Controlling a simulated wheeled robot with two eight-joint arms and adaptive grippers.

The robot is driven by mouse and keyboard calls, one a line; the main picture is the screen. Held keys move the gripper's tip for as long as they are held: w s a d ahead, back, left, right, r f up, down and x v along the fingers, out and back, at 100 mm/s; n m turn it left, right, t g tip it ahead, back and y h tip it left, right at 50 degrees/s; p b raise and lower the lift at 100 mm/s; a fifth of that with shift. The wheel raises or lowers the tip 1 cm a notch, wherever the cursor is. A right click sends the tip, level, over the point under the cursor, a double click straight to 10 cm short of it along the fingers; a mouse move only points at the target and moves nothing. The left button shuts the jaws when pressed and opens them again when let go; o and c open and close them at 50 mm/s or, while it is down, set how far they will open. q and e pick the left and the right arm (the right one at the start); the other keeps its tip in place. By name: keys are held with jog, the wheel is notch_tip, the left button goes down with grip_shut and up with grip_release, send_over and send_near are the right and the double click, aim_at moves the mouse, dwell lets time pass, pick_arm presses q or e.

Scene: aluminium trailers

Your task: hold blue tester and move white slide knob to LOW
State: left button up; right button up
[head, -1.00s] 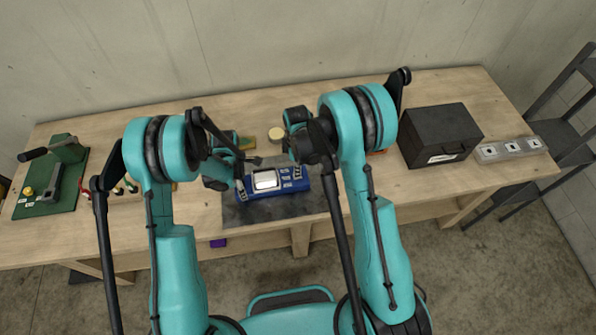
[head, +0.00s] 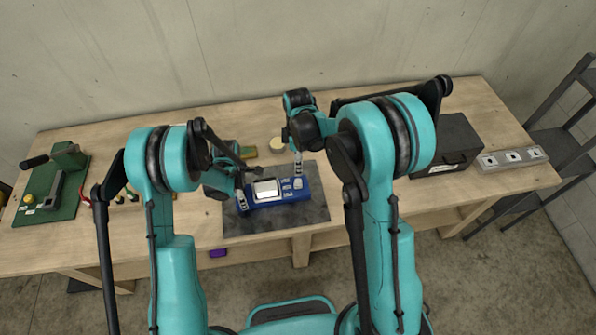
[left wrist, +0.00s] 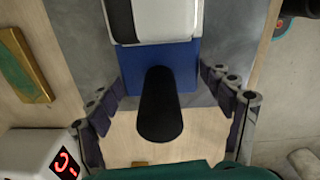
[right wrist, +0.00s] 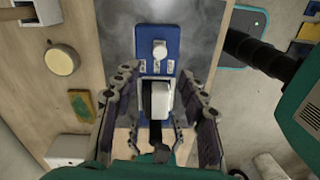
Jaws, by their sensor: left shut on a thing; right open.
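The blue tester (head: 311,190) lies on a dark grey mat (head: 240,228), its light screen towards the left. The white slide knob (right wrist: 159,50) shows at the tester's far end in the right wrist view, beyond a row of small labels too small to read. My right gripper (head: 298,167) is open and empty, fingers pointing down over the tester's right part. Whether it touches the tester is unclear.
A black case (head: 455,135) and a grey socket strip (head: 510,158) stand on the right of the bench. A round tan disc (head: 277,145) lies behind the tester. A green lever fixture (head: 60,190) stands far left. Mat in front of the tester is clear.

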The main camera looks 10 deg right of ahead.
notch_tip(320, 180, up, 3)
jog(key=shift+f, duration=0.2)
pick_arm(q)
jog(key=o, duration=1.3)
pick_arm(e)
jog(key=shift+w, duration=0.1)
pick_arm(q)
jog(key=shift+r, duration=0.1)
